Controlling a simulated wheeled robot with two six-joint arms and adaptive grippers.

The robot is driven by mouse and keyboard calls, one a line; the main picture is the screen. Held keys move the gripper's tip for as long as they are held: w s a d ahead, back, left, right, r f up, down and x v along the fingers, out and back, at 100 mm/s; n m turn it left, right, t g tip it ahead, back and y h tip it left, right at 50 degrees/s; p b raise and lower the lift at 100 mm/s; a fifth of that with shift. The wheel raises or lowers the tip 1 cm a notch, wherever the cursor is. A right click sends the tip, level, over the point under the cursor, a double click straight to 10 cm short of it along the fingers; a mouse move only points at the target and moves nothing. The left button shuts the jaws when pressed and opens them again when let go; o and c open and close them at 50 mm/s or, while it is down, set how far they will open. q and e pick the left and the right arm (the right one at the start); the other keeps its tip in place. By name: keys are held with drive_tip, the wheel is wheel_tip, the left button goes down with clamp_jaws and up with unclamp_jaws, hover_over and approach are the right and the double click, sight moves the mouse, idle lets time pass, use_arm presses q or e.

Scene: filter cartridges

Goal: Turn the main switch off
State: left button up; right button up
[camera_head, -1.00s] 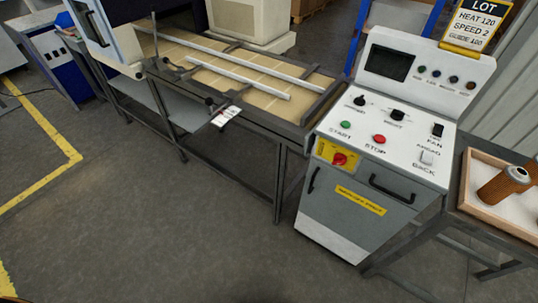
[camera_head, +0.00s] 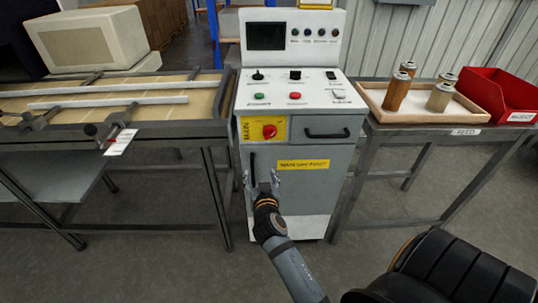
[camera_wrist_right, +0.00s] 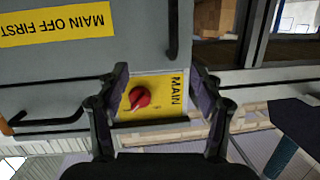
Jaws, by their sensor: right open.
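The main switch is a red rotary knob (camera_head: 269,131) on a yellow plate (camera_head: 251,122) marked MAIN, at the upper left of the grey cabinet front (camera_head: 300,205). In the right wrist view the red knob (camera_wrist_right: 139,98) shows between my open fingers, left of their middle, with a pale mark on it. Whether it points to on or off is too small to read. My right gripper (camera_head: 261,178) is open and empty, below the knob in the head view and apart from it. My left gripper is not in view.
A vertical black handle (camera_head: 252,170) is close beside my right gripper, and a horizontal handle (camera_head: 327,134) is right of the switch. A conveyor table (camera_head: 180,128) stands left. A wooden tray (camera_head: 466,117) with filter cartridges and a red bin (camera_head: 492,92) stand right.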

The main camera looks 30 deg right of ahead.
sight(270, 135)
wheel_tip(270, 135, up, 9)
drive_tip(key=s+d+m+h, duration=0.2)
drive_tip(key=d+m+h, duration=0.1)
drive_tip(key=shift+t, duration=0.5)
drive_tip(key=x, duration=1)
drive_tip(key=shift+w+f, duration=0.15)
drive_tip(key=shift+f, duration=0.05)
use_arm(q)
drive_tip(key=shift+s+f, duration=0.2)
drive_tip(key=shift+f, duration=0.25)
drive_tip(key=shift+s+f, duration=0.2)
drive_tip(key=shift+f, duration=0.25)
use_arm(e)
drive_tip(key=shift+c, duration=0.3)
drive_tip(key=c, duration=1.1)
